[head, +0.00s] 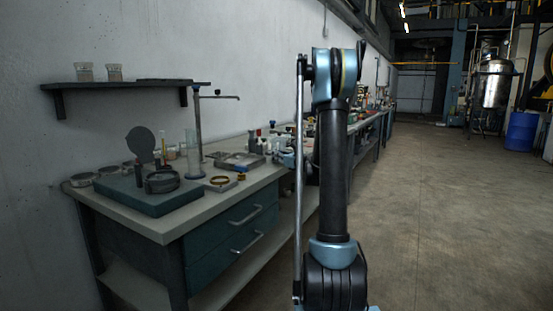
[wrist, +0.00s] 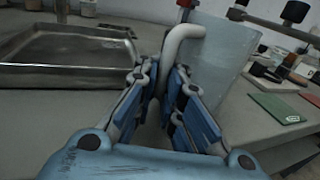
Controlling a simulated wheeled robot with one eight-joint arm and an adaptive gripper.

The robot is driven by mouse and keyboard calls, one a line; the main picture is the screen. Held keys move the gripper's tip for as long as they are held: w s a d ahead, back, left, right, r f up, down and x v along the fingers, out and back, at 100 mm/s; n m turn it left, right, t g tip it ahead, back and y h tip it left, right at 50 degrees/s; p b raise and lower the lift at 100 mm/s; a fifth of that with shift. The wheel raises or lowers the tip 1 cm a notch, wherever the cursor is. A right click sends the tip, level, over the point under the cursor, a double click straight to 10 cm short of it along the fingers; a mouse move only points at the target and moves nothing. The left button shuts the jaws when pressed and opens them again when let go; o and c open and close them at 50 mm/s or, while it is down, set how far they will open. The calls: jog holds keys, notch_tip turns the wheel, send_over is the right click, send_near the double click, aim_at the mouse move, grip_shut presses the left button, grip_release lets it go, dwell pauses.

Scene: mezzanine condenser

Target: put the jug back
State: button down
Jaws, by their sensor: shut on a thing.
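The jug (wrist: 222,72) is a pale, see-through vessel, right of centre in the wrist view. Its light grey curved handle (wrist: 183,34) comes down between my fingers. My gripper (wrist: 162,80) is shut on that handle, and the jug's body is just beyond and to the right of the fingers. The jug leans in the picture. Its base is partly hidden by my right finger, so I cannot tell whether it touches the bench. In the head view my arm covers much of the area around the gripper, and I cannot make out the jug clearly.
A shallow metal tray (wrist: 65,77) lies left of my gripper; it also shows in the head view (head: 240,168). Green and red flat pieces (wrist: 275,108) and a clamp stand (wrist: 280,20) are to the right. The bench (head: 150,226) holds several small items.

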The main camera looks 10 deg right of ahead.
jog(key=shift+f, duration=0.1)
jog(key=c, duration=1.7)
grip_release()
jog(key=v, duration=1.2)
jog(key=s+a+f+n+g+h, duration=0.1)
jog(key=s+a+f+n+g, duration=0.15)
jog(key=s+a+n, duration=0.35)
jog(key=s+a+f+n+g+h, duration=0.1)
jog(key=s+a+n+g, duration=0.2)
jog(key=s, duration=0.6)
jog(key=s+a+f+n+g+h, duration=0.1)
jog(key=s+a+f+n+g, duration=0.15)
jog(key=s+n, duration=0.45)
jog(key=s+d+f+n+g+h, duration=0.1)
jog(key=s+d+f+n+h, duration=0.1)
jog(key=s, duration=0.5)
jog(key=s+d+f+n+g+h, duration=0.2)
jog(key=s+d+f+n+h, duration=0.1)
jog(key=s, duration=0.5)
jog(key=s+d+f+n+g+h, duration=0.1)
jog(key=s+d+f+n, duration=0.3)
jog(key=s+n, duration=0.4)
jog(key=shift+s+d+f+h, duration=0.2)
jog(key=shift+s+f+h, duration=0.05)
jog(key=shift+f+h, duration=0.5)
